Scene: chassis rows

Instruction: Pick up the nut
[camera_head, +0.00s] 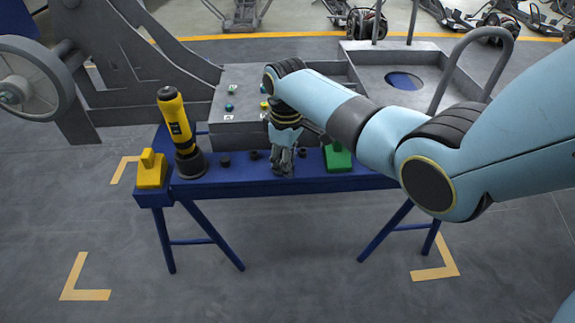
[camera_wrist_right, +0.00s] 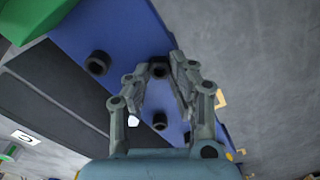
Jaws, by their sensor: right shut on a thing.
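My right gripper (camera_head: 283,170) points down at the blue bench, its fingers closed in on a small black nut. In the right wrist view my right gripper (camera_wrist_right: 160,75) has its two fingertips on either side of this nut (camera_wrist_right: 160,70). In the head view the fingers hide the held nut. Other black nuts stand on the blue bench top: one (camera_head: 226,161) and another (camera_head: 254,155) left of the gripper, and one (camera_head: 302,152) to its right. My left gripper is not in view.
The blue bench (camera_head: 240,185) carries a yellow-and-black power tool (camera_head: 178,125), a yellow block (camera_head: 151,168) at its left end and a green block (camera_head: 337,158) right of the gripper. A grey chassis with a control box (camera_head: 237,92) stands right behind. Floor in front is clear.

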